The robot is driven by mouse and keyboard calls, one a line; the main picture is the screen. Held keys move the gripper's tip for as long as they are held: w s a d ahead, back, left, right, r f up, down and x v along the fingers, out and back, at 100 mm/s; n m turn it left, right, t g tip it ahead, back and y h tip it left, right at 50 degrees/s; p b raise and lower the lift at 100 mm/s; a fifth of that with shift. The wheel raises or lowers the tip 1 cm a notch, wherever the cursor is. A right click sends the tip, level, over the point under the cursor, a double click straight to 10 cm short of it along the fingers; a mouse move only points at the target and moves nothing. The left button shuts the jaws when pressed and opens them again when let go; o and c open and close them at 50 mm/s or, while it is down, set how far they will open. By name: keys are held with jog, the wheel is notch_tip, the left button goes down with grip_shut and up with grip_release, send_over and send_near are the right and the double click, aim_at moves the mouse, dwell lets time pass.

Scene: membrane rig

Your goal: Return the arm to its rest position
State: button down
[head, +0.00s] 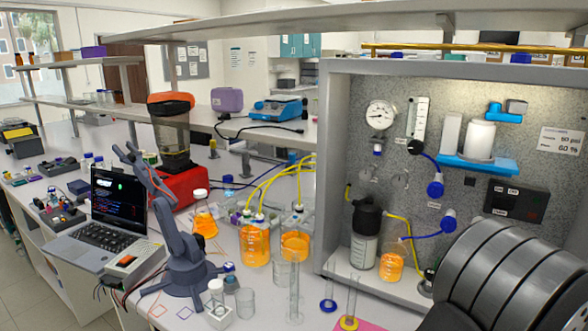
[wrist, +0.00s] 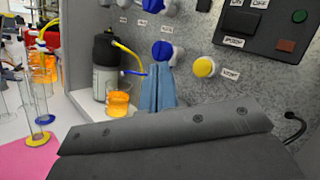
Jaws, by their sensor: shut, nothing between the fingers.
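My gripper (wrist: 159,68) shows in the wrist view as two blue-grey fingers closed together, with nothing between them. It points toward the membrane rig (head: 333,160). A blue knob (wrist: 162,50) lies just beyond the fingertips in that picture; I cannot tell whether they touch. A yellow knob (wrist: 204,67) is to the right of the fingers. A dark-capped bottle (wrist: 106,73) and a flask of orange liquid (wrist: 119,101) are to their left. In the head view the fingers are hidden, and a large grey ribbed part of my arm fills the lower right.
Tall glass cylinders (wrist: 40,138) stand left of my gripper beside a pink mat (wrist: 33,162). A small blue-grey desktop arm (head: 184,250), a laptop (head: 115,218) and bottles of orange liquid (head: 254,246) crowd the bench. A switch box (head: 516,201) is on the rig's back panel.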

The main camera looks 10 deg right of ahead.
dwell(0.3)
jog(key=shift+w+d, duration=2.25)
jog(key=shift+w, duration=0.05)
jog(key=s+a, duration=0.5)
jog(key=w+a+n+g+y, duration=0.2)
jog(key=w+a+n+g, duration=0.1)
jog(key=a, duration=0.6)
jog(key=w+a+f+n+g+y, duration=0.1)
jog(key=w+a+n+g+y, duration=0.2)
jog(key=a, duration=0.7)
jog(key=w+a+n+g+y, duration=0.2)
jog(key=a+n+g, duration=0.15)
jog(key=a, duration=0.55)
jog(key=s+a+f+n+g+h, duration=0.1)
jog(key=s+a+f+n+g, duration=0.15)
jog(key=a, duration=0.35)
jog(key=s+a+f+n+g, duration=0.2)
jog(key=s+a+n, duration=0.15)
jog(key=a, duration=0.25)
jog(key=s+a+f+n+g+h, duration=0.1)
jog(key=s+a+f+n+h, duration=0.1)
jog(key=s, duration=0.4)
jog(key=s+a+f+n+g+h, duration=0.1)
jog(key=s+a+f+n+h, duration=0.2)
jog(key=s+n, duration=0.4)
jog(key=shift+f+h, duration=0.9)
jog(key=shift+f, duration=0.05)
